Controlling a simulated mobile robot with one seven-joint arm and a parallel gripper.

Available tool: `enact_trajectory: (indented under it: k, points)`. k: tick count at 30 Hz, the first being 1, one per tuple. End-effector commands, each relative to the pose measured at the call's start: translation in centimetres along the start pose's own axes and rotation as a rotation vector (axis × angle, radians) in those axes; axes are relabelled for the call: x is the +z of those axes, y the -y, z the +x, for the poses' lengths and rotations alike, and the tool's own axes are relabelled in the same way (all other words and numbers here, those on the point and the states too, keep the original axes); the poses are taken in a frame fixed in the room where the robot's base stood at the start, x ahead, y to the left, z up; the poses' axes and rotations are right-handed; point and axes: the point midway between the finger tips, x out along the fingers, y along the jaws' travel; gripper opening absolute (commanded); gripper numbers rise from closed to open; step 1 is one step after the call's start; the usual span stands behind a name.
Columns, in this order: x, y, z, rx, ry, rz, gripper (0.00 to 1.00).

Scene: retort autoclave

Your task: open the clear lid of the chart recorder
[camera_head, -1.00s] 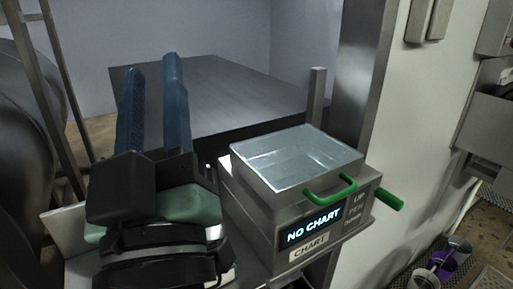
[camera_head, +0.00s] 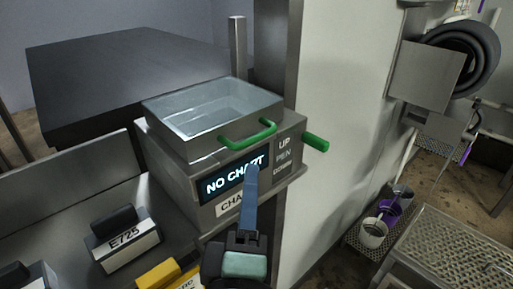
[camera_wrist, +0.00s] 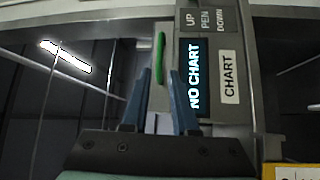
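The chart recorder (camera_head: 180,180) is a grey metal box with a lit "NO CHART" display. Its clear lid (camera_head: 215,108) lies closed on top. A green handle (camera_head: 248,136) is at the lid's front edge. My gripper (camera_head: 251,172) is in front of the display, with its fingertips below the handle in the head view. In the wrist view its two blue fingers (camera_wrist: 159,78) are apart with nothing gripped. The handle (camera_wrist: 160,55) lines up with the gap between them there; I cannot tell how far beyond the tips it is.
A green lever (camera_head: 315,142) sticks out at the recorder's right by the UP/PEN/DOWN label. A block marked E725 (camera_head: 125,240) and a yellow labelled block (camera_head: 160,274) are at lower left. A metal post (camera_head: 238,45) stands behind the recorder; a white wall (camera_head: 345,130) is right.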

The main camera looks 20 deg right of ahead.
Motion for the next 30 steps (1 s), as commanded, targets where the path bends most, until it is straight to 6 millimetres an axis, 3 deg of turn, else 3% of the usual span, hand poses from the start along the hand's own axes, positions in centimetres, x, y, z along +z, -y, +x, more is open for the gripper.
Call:
enact_trajectory:
  k: [9, 15, 29, 30]
  points:
    - [0.0, -0.4, 6.6, 0.000, 0.000, 0.001, 0.27]
    - [0.0, -0.2, 9.3, 0.000, 0.000, 0.001, 0.27]
    - [0.0, 0.0, 10.5, 0.000, -0.001, 0.001, 0.27]
    - [0.0, 0.0, 10.5, 0.000, -0.002, 0.002, 0.24]
